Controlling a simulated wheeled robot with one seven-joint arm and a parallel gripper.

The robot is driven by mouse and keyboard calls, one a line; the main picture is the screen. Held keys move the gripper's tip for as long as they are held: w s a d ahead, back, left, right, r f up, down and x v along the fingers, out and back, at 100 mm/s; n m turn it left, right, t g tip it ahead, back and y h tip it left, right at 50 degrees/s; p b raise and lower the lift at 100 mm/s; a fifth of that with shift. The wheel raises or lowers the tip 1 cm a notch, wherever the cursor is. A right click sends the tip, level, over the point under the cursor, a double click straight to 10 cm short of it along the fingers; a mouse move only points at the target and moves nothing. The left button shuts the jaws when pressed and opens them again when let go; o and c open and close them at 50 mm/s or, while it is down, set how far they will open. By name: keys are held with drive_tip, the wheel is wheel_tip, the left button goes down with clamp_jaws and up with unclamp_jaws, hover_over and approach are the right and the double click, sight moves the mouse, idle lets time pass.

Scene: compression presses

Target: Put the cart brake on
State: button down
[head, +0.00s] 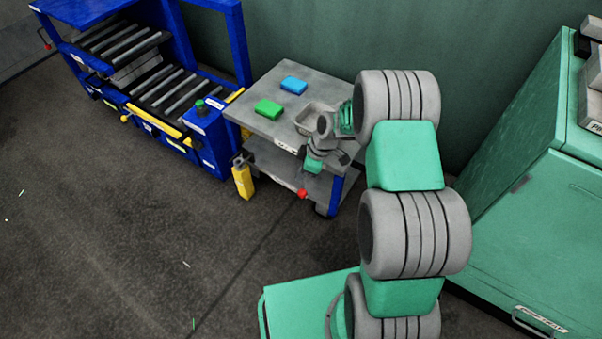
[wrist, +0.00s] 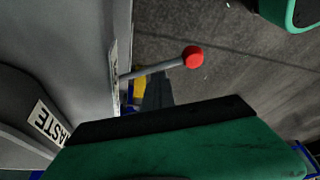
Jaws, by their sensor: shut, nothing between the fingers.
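The grey cart (head: 258,122) stands against the blue press, with an upper top, a lower shelf and blue legs. A lever with a red ball knob (head: 302,193) shows low at its front edge. In the wrist view the red knob (wrist: 193,57) sits on a thin grey rod (wrist: 150,69) sticking out sideways from a grey cart face. My gripper (head: 313,166) is shut and empty, at the cart's front edge and above the red knob in the head view. In the wrist view my gripper's green body fills the bottom, apart from the knob and hiding what lies below.
A green block (head: 269,109) and a blue block (head: 294,85) lie on the cart top. The blue press (head: 205,150) is left; a green cabinet (head: 530,220) is right. Floor in front is clear.

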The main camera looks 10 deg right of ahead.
wheel_tip(320, 180, up, 11)
drive_tip(key=p, duration=0.3)
drive_tip(key=shift+p, duration=0.4)
